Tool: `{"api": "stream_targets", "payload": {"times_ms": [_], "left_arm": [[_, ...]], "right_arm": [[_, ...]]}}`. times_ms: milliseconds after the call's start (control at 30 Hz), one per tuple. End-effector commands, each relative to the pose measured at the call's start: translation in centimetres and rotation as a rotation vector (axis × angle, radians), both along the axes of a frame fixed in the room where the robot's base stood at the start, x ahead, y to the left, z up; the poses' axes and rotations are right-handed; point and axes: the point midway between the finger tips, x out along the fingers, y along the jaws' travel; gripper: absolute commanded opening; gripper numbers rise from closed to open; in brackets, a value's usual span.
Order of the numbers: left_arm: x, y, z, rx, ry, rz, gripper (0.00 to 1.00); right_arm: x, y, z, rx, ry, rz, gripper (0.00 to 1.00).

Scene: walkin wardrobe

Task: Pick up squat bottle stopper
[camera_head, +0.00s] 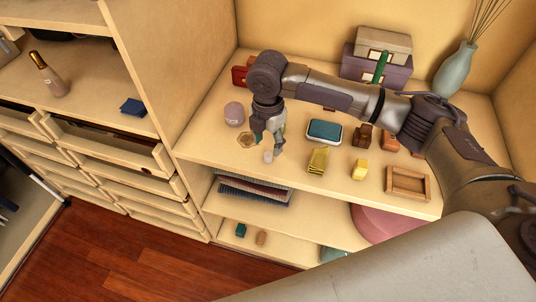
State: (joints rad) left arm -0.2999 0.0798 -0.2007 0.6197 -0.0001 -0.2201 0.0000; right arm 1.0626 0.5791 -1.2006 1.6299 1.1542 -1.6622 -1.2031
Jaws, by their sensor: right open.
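A small pale pinkish-grey piece (268,157), which looks like the squat bottle stopper, stands on the wooden shelf top (215,147) near its front edge. My right gripper (268,146) points down just above and behind it, with its fingers apart. The fingertips are close to the piece; I cannot tell whether they touch it. No left gripper shows.
A brownish ring-like piece (246,139) and a mauve jar (234,114) are to the left. A blue-topped case (324,131), yellow blocks (318,160), brown blocks (363,135) and a wooden frame (408,184) lie to the right. Boxes (378,60) and a vase (455,72) stand behind.

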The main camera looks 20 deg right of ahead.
Motion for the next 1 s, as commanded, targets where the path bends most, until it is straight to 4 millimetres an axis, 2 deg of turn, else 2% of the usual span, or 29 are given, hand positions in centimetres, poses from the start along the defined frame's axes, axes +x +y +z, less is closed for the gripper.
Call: {"api": "stream_targets", "payload": {"times_ms": [200,333,600,667,900,1000], "left_arm": [[0.0,0.0,1.6,0.000,0.000,0.000,0.40],[0.0,0.0,1.7,0.000,0.000,0.000,0.40],[0.0,0.0,1.7,0.000,0.000,0.001,0.40],[0.0,0.0,1.7,0.000,0.000,0.001,0.40],[0.0,0.0,1.7,0.000,0.000,0.001,0.40],[0.0,0.0,1.7,0.000,0.000,0.001,0.40]], "right_arm": [[0.0,-0.1,-2.9,-0.002,0.006,-0.002,0.55],[0.1,-0.1,-4.5,-0.001,0.002,0.000,0.55],[0.1,-0.1,-5.0,-0.001,0.001,0.001,0.55],[0.1,-0.1,-5.0,-0.001,0.001,0.001,0.47],[0.1,-0.1,-4.9,-0.001,0.001,0.000,0.07],[0.1,-0.1,-4.9,-0.001,-0.001,0.000,0.07]]}}
